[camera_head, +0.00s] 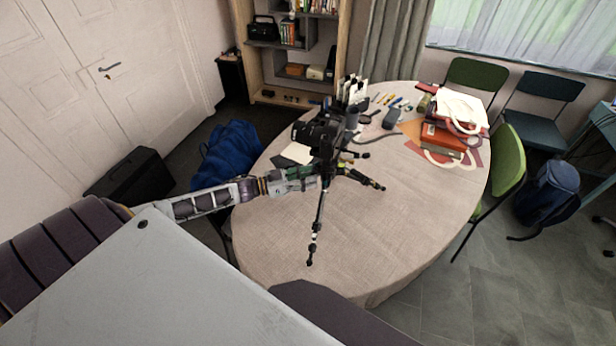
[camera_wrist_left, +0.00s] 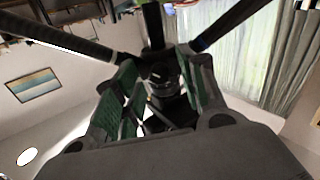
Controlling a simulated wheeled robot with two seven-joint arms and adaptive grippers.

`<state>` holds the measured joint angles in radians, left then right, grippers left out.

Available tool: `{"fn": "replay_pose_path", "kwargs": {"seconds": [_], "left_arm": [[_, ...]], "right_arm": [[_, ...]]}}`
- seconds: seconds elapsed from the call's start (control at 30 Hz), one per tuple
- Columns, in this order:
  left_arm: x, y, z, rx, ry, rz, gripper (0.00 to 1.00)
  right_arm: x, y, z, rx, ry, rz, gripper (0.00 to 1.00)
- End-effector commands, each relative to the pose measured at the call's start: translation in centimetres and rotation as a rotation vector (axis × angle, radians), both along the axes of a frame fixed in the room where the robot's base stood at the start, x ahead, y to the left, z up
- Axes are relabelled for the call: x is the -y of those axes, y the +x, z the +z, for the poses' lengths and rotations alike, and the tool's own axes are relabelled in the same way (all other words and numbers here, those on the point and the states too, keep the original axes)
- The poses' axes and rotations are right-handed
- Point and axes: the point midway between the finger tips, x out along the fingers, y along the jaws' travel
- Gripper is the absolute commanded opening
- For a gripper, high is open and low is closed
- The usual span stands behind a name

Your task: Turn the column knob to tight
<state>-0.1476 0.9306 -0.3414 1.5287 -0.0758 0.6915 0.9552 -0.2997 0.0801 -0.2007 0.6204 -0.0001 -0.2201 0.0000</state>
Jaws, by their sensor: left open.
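The black tripod (camera_head: 319,215) stands with its legs spread on the round table (camera_head: 400,230), with a camera (camera_head: 314,131) on top. My left gripper (camera_head: 312,177) reaches in from the left, close to the tripod's centre. In the left wrist view the gripper (camera_wrist_left: 158,88) is open. Its green-padded fingers stand on either side of the tripod's dark centre parts (camera_wrist_left: 163,82), with legs spreading to both sides. The column knob cannot be picked out clearly among these dark parts. Whether the fingers touch anything is unclear. My right gripper is not in view.
White papers (camera_head: 297,153) lie behind the gripper. Books (camera_head: 446,138) with a white bag on top are at the table's right. Pens and small items (camera_head: 392,117) lie at the back. The table's front is clear. A green chair (camera_head: 508,165) stands at the right.

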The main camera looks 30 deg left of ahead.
Motion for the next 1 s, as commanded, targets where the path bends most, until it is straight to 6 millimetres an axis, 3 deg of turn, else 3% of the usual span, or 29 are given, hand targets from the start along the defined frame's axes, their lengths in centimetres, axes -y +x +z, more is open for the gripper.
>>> {"fn": "replay_pose_path", "kwargs": {"seconds": [0.43, 0.73, 1.0], "left_arm": [[0.25, 0.26, -0.03, 0.0, 0.001, 0.0, 0.41], [0.25, 0.26, -0.02, 0.0, 0.001, -0.001, 0.02], [0.26, 0.25, -0.01, 0.005, 0.007, -0.001, 0.0]], "right_arm": [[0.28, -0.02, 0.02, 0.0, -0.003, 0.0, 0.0], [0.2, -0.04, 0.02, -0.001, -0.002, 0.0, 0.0], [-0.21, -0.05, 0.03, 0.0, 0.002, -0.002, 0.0]]}}
